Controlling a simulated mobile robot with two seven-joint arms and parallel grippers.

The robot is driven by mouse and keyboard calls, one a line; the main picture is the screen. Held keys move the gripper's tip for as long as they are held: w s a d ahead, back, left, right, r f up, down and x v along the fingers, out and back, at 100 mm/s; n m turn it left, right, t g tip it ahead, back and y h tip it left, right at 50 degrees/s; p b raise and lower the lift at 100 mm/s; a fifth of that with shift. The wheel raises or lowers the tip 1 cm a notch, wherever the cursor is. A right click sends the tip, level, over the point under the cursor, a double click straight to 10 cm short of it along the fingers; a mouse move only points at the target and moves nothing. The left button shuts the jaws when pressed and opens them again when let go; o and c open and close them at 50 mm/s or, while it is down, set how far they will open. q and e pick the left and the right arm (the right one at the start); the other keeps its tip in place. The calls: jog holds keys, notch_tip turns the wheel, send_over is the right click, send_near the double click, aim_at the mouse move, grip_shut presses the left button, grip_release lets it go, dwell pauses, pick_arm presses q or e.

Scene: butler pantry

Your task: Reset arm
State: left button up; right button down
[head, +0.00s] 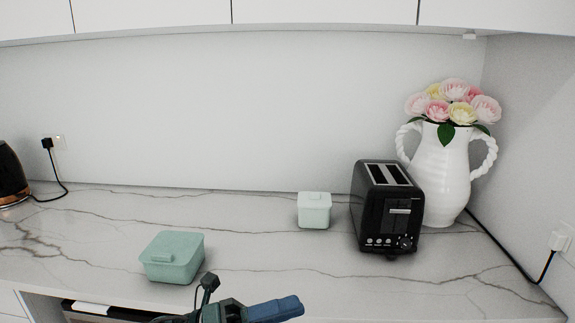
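My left gripper (290,306) comes in at the bottom edge of the head view, with blue fingers pointing right and a small dark camera on a stalk beside it. The fingers show as one blue shape seen from the side, so I cannot tell whether they are open or shut. I see no object in them. The gripper is in front of the counter's front edge, right of and below the larger green lidded box (172,257). My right gripper is not in view.
On the marble counter (260,250) stand a small pale green lidded box (314,211), a black toaster (388,206) and a white two-handled vase (441,175) with flowers. A dark appliance (11,175) is at the far left. The counter's middle is clear. White cabinets (150,15) hang above.

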pick_arm(q)
jog(key=a+f+n+t+y, duration=0.4)
jog(key=f+n+t+y, duration=0.25)
jog(key=n, duration=0.75)
jog(key=a+f+n+t+y, duration=0.4)
jog(key=f+n+t+y, duration=0.3)
jog(key=n, duration=0.6)
jog(key=s+a+f+n+g+y, duration=0.2)
jog(key=s+f+n, duration=0.3)
jog(key=s+f, duration=0.1)
jog(key=s+a+f+n+g+y, duration=0.2)
jog(key=s+f+n, duration=0.3)
jog(key=f, duration=0.3)
jog(key=shift+s+a+f+g, duration=0.3)
jog(key=shift+s+a+g, duration=0.2)
jog(key=shift+a+g, duration=0.3)
